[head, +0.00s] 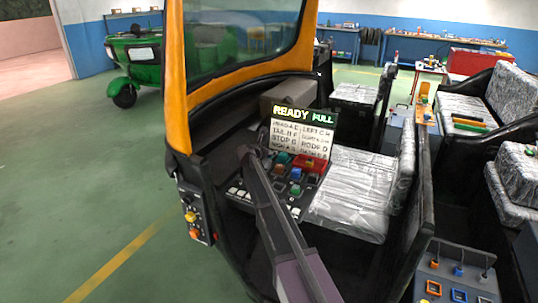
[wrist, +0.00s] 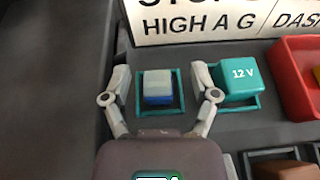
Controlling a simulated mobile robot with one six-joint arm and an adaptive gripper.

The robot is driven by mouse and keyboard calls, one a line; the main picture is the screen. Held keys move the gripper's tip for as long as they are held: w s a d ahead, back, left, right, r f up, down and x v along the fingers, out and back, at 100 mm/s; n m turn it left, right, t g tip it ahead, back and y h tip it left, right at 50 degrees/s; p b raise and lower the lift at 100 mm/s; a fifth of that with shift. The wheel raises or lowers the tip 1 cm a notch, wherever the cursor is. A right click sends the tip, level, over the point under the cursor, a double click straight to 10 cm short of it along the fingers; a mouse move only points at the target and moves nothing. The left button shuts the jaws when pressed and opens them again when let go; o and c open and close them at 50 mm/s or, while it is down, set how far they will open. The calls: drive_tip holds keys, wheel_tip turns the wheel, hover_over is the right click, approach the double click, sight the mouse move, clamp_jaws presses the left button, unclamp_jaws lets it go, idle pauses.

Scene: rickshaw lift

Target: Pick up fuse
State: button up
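A small block-shaped fuse (wrist: 158,88), pale on top and blue below, sits inside a teal square frame in the wrist view. My gripper (wrist: 160,76) is open, with one grey finger on each side of this fuse and its frame. Gaps show between the fingers and the fuse. A teal block marked 12 V (wrist: 240,82) sits in its own frame just right of the right finger. In the head view, several small coloured blocks (head: 295,174) stand on the dark panel below the sign; my gripper is too small there to make out.
A white sign (wrist: 210,22) stands right behind the frames. A red tray (wrist: 298,75) is at the right, with a brown block (wrist: 285,169) below it. Open green floor (head: 80,190) lies left of the rickshaw.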

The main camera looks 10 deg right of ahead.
drive_tip(key=shift+s+f, duration=0.1)
drive_tip(key=shift+f, duration=0.05)
drive_tip(key=c, duration=0.7)
drive_tip(key=shift+c, duration=0.2)
drive_tip(key=shift+w+r+p, duration=0.2)
drive_tip(key=shift+r+p, duration=0.35)
drive_tip(key=shift+p, duration=0.15)
wheel_tip(320, 180, up, 3)
drive_tip(key=p, duration=0.2)
drive_tip(key=shift+s+p, duration=0.15)
drive_tip(key=shift+p, duration=0.25)
drive_tip(key=s, duration=0.5)
drive_tip(key=s+a, duration=0.1)
drive_tip(key=s, duration=0.4)
drive_tip(key=s+a+p, duration=0.1)
drive_tip(key=s, duration=0.4)
drive_tip(key=shift+s+r, duration=0.3)
drive_tip(key=shift+r, duration=0.1)
